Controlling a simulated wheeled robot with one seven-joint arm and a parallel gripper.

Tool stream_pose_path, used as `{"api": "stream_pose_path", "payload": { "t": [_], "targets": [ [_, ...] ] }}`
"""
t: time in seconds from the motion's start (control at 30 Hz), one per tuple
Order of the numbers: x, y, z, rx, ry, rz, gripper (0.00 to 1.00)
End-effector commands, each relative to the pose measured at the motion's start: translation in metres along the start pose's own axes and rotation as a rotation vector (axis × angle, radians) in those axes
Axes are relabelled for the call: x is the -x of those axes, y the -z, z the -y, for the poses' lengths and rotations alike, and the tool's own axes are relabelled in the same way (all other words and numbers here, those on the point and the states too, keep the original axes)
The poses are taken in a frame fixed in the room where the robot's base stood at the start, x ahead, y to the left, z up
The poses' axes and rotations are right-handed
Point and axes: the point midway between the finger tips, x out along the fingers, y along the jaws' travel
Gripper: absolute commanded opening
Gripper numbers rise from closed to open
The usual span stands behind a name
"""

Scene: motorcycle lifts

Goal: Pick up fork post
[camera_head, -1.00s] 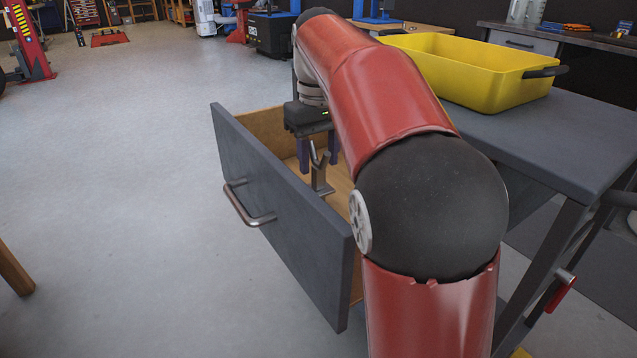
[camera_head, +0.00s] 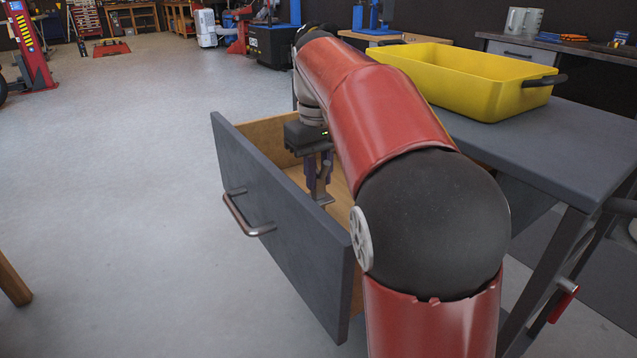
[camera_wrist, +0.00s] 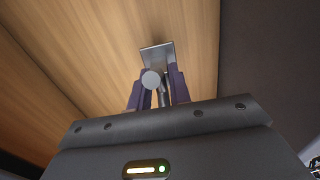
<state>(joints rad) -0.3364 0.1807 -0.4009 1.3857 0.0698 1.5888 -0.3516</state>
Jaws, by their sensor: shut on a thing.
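The fork post is a small grey metal piece with a flat base and an upright stem. In the head view the fork post (camera_head: 324,198) is inside the open drawer (camera_head: 285,222). My gripper (camera_head: 318,180) reaches down into the drawer and its purple fingers are shut on the post's stem. In the wrist view the fork post (camera_wrist: 155,58) shows between the fingers of my gripper (camera_wrist: 159,88), its flat plate beyond the fingertips over the wooden bottom. I cannot tell whether the base touches the drawer bottom. My red arm hides the drawer's right part.
The drawer's grey front and handle (camera_head: 248,215) face left. A yellow bin (camera_head: 490,92) stands on the grey table (camera_head: 575,145) at the right. Open floor (camera_head: 120,210) lies to the left. A wooden leg (camera_head: 12,278) shows at the left edge.

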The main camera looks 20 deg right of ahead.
Motion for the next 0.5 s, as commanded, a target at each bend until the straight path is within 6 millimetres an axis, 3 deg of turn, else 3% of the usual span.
{"api": "stream_pose_path", "payload": {
  "t": [0.27,0.37,0.5],
  "targets": [
    [0.016,0.001,0.0,0.0,-0.001,-0.002,0.0],
    [0.035,0.001,0.0,0.0,-0.001,-0.003,0.0],
    [0.081,0.001,-0.001,-0.002,-0.002,-0.005,0.0]
  ]
}}
